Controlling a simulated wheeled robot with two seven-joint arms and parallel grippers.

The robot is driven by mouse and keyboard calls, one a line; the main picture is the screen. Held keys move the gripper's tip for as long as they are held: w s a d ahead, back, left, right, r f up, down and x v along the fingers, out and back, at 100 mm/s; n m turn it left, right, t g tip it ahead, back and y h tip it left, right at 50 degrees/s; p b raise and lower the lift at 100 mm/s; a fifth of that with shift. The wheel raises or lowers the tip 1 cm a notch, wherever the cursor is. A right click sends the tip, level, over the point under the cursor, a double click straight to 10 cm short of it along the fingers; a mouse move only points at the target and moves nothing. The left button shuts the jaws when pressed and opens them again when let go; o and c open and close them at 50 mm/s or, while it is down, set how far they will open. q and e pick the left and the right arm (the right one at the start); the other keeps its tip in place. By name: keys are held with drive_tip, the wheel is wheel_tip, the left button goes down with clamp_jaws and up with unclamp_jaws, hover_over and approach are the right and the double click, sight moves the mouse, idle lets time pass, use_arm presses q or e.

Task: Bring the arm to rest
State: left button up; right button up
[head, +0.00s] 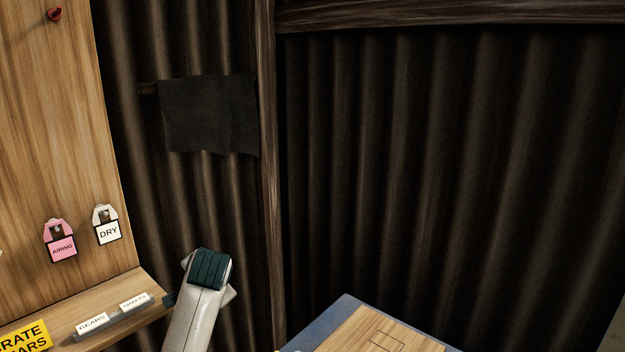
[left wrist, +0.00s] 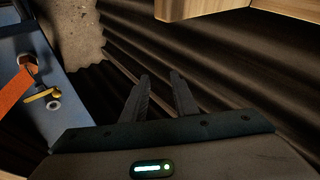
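My left gripper (left wrist: 159,75) shows in the left wrist view. Its two dark fingers stand apart with nothing between them, over dark corrugated wall. In the head view a pale arm link of mine with a dark teal end (head: 210,268) rises from the bottom edge, near the right end of the wooden shelf; no fingers can be made out there. My right gripper is in neither view.
A wooden board (head: 60,130) with a pink AIRING tag (head: 61,247) and a white DRY tag (head: 108,233) stands at left. A blue-edged wooden surface (head: 350,335) lies low centre. The left wrist view shows a blue surface (left wrist: 75,110) with an orange strap (left wrist: 14,92) and brass piece (left wrist: 42,95).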

use_arm(q)
drive_tip(key=s+d+f+n+g+h, duration=0.2)
drive_tip(key=s+f, duration=1.9)
drive_tip(key=s, duration=0.2)
drive_tip(key=s+d+f+n+g+h, duration=0.1)
drive_tip(key=s+f+n, duration=0.1)
drive_tip(key=s, duration=1.2)
drive_tip(key=s+f+n+g+h, duration=0.1)
drive_tip(key=s+f+g, duration=0.15)
drive_tip(key=s, duration=1.15)
wheel_tip(320, 180, down, 29)
drive_tip(key=s, duration=0.2)
drive_tip(key=s+a+f+g, duration=0.1)
drive_tip(key=s+a+f, duration=0.1)
drive_tip(key=s+f, duration=1.5)
drive_tip(key=shift+s+a+g, duration=0.15)
drive_tip(key=shift+a+g, duration=0.2)
drive_tip(key=shift+a, duration=0.05)
